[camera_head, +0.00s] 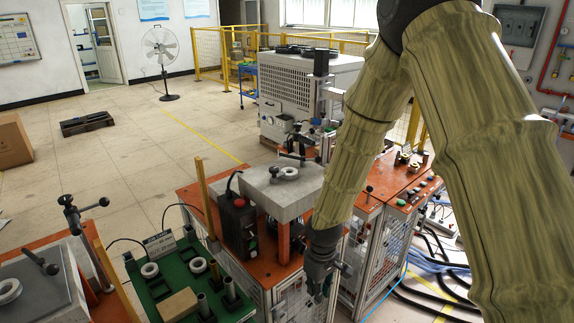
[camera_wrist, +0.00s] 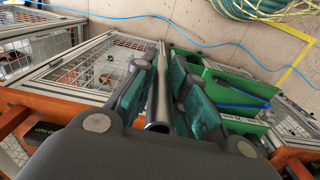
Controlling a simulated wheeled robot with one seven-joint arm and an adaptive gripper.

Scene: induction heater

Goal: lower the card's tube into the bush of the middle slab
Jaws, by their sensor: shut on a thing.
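My gripper (camera_head: 318,286) hangs low beside the front corner of the middle machine in the head view. In the wrist view its teal-padded fingers are shut on a grey metal tube (camera_wrist: 159,110), whose hollow near end faces the camera. The middle slab (camera_head: 310,190) is a grey block on top of the orange-topped machine. Its bush (camera_head: 285,173) is a pale ring on the slab's upper face. The gripper is below and right of the slab, apart from it. A card (camera_head: 160,243) stands at the back of the green tray; its print is too small to read.
The green tray (camera_head: 178,279) holds pale rings, a tan block (camera_head: 178,304) and upright tubes (camera_head: 230,288). A wooden post (camera_head: 204,198) rises behind it. Another slab (camera_head: 35,300) with a ring is at lower left. A black control box (camera_head: 237,225) stands left of the middle slab.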

